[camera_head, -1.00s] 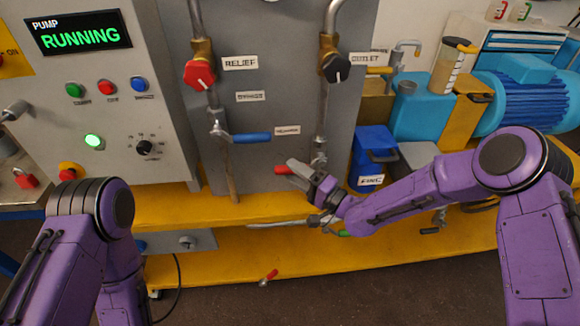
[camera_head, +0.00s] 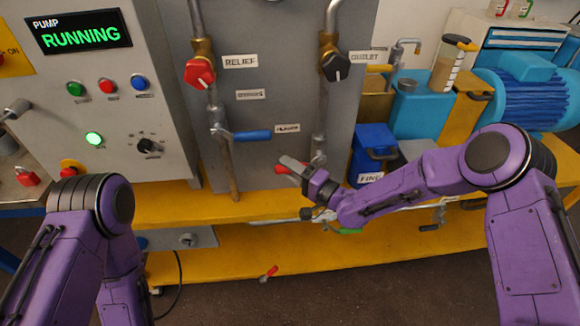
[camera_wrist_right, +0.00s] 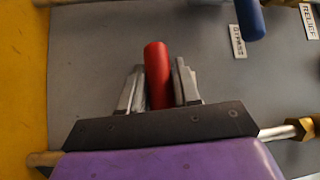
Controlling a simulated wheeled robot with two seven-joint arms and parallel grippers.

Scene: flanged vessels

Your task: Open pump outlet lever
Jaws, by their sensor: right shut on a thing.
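The red lever handle (camera_head: 281,169) points left from the foot of the right-hand pipe (camera_head: 321,118) on the grey panel. This pipe has a black knob (camera_head: 335,67) near its top, beside a label that seems to read OUTLET (camera_head: 367,57). My right gripper (camera_head: 290,165) is shut on the red handle. In the right wrist view the red handle (camera_wrist_right: 158,72) stands between the two fingers of the right gripper (camera_wrist_right: 160,88). The lever's pivot is partly hidden by my wrist. My left arm shows at lower left; its gripper is out of view.
A blue bypass lever (camera_head: 251,136) lies above and left of the red handle. A red relief knob (camera_head: 200,74) is higher up. A blue box (camera_head: 373,140) stands close right, above my forearm. The yellow base ledge (camera_head: 190,213) runs below. The display reads PUMP RUNNING (camera_head: 80,38).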

